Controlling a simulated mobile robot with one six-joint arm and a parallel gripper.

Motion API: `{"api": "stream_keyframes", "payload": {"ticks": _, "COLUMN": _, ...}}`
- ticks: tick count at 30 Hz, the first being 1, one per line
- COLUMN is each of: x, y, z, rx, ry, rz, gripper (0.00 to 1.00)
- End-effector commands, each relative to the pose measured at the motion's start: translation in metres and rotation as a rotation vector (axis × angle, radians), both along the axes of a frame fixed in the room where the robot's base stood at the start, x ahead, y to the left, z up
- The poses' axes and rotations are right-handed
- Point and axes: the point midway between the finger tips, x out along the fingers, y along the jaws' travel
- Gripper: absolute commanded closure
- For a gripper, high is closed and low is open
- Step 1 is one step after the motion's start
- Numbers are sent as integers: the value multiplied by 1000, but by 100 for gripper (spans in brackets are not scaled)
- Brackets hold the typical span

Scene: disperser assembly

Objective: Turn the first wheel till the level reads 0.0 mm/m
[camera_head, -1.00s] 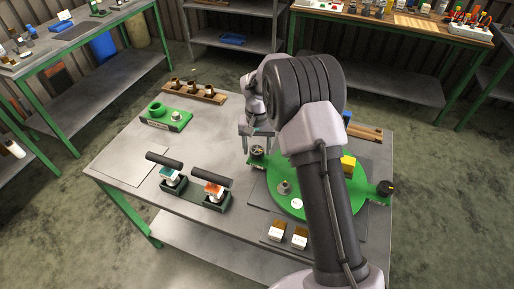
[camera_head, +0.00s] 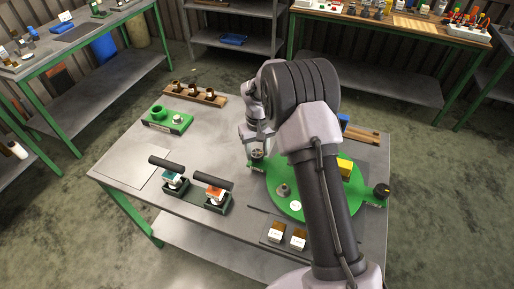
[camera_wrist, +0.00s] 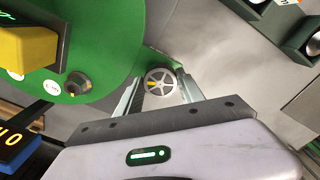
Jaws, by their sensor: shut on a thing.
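The first wheel (camera_wrist: 160,87) is a grey spoked handwheel with a yellow mark, at the edge of the round green plate (camera_wrist: 100,25). In the head view the wheel (camera_head: 257,154) sits on the plate's left lobe. My gripper (camera_wrist: 160,90) has one finger on each side of the wheel and is shut on it. In the head view my gripper (camera_head: 257,143) is just above the wheel, partly hidden by my arm. A yellow block (camera_wrist: 28,48) stands on the plate; I cannot tell whether it is the level. No level reading is legible.
A blue piece with yellow characters (camera_wrist: 20,145) is cut off at the wrist view's left edge. A dark knob (camera_head: 382,190) sits on the plate's right lobe. Two dark-handled tools (camera_head: 212,192) stand left of the plate. A green fixture (camera_head: 167,119) stands at the table's back left.

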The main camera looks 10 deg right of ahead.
Motion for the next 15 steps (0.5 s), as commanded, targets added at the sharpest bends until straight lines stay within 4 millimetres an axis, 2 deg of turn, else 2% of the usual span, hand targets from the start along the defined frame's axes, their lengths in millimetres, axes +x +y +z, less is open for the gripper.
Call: {"api": "stream_keyframes", "payload": {"ticks": 15, "x": 0, "y": -1, "z": 1, "rx": 0, "ry": -1, "rz": 373, "gripper": 96}}
